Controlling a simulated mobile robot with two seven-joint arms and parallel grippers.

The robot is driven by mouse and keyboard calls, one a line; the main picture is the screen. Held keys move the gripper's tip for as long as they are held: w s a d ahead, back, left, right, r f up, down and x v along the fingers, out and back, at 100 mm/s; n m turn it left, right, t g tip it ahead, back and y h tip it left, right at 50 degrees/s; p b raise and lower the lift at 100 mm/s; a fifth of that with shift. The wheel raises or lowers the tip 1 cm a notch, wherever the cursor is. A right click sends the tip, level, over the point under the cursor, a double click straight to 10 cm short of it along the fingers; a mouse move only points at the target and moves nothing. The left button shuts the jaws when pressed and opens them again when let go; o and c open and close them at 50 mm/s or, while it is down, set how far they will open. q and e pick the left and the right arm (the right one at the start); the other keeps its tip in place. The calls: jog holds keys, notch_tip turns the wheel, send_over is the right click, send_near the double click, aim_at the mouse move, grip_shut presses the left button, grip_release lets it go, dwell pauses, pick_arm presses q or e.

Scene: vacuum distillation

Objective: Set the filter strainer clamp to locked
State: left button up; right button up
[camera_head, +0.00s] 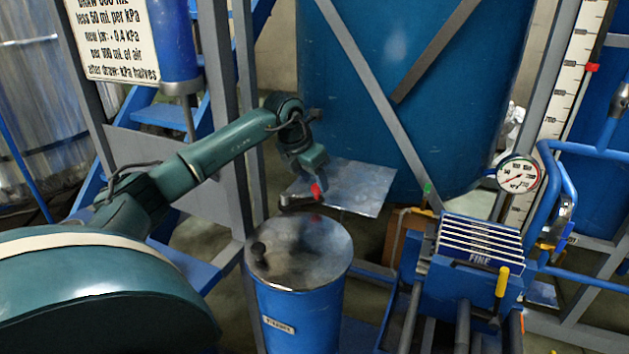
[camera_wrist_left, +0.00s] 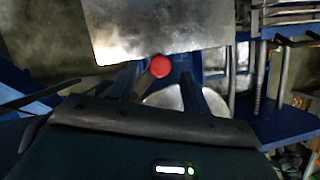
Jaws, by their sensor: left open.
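A red knob (camera_head: 316,190) shows at my left gripper (camera_head: 300,200), just above the metal lid (camera_head: 310,255) of a blue drum. In the left wrist view the red knob (camera_wrist_left: 161,66) appears between the two dark fingers of my left gripper (camera_wrist_left: 160,82), near their tips. The fingers are apart on either side of it; I cannot tell whether they touch it. Part of what the knob sits on is hidden by the gripper. The drum has a small pale label (camera_head: 278,325), too small to read surely. No part is clearly marked as the clamp. My right gripper is not in view.
A bare metal plate (camera_head: 360,185) lies behind the gripper. A blue plate stack marked FINE (camera_head: 480,240) with a yellow-tipped handle (camera_head: 502,281) stands right. A round gauge (camera_head: 518,173) and blue pipes are beyond.

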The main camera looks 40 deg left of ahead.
pick_arm(q)
jog(key=shift+x, duration=1)
jog(key=shift+r, duration=0.1)
grip_shut()
